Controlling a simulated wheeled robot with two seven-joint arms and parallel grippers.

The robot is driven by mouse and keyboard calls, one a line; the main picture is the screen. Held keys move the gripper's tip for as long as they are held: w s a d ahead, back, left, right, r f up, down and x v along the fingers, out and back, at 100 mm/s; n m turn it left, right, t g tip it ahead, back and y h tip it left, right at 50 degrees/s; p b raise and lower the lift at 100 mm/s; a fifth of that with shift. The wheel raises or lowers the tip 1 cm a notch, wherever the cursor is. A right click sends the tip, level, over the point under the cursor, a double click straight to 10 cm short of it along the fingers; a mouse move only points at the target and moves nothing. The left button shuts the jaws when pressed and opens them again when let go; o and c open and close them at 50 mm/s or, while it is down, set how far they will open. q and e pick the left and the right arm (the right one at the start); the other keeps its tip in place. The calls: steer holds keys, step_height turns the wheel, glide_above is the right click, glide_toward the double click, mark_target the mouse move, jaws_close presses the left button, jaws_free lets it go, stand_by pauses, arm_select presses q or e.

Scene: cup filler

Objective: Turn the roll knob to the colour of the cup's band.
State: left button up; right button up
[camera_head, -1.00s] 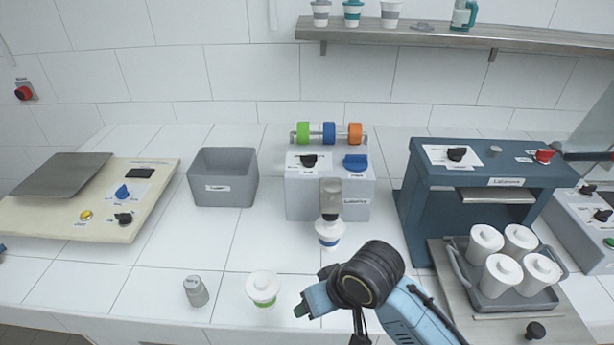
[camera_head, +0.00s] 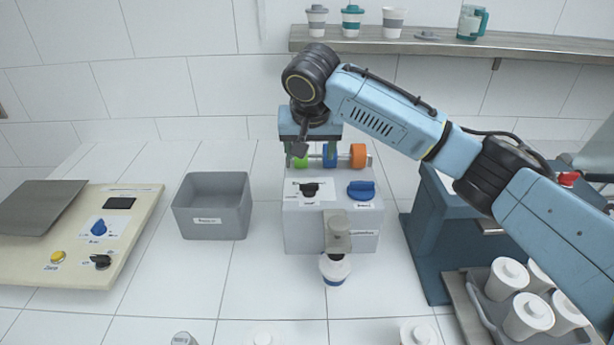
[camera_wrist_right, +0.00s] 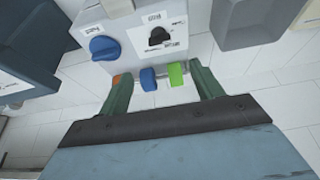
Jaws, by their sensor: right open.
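A white cup (camera_head: 335,268) with a blue band stands upright under the nozzle of a grey machine (camera_head: 362,235). On the machine's top are a black knob (camera_head: 310,190) and a large blue knob (camera_head: 361,189); their labels are too small to read. Behind them a bar carries a green roll (camera_head: 300,162), a blue roll (camera_head: 330,158) and an orange roll (camera_head: 358,155). My right gripper (camera_head: 312,154) is open, pointing down over the rolls. In the right wrist view the gripper's fingers (camera_wrist_right: 163,82) span the blue and green rolls, with no clear grip. My left gripper is out of view.
A dark blue machine (camera_head: 425,225) stands right, partly behind my arm. White lidded cups (camera_head: 527,315) sit in a tray. A shelf (camera_head: 420,45) hangs above.

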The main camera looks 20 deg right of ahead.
mark_target(309, 184)
steer(key=x, duration=1.3)
steer(key=shift+c, duration=0.2)
steer(key=c, duration=0.9)
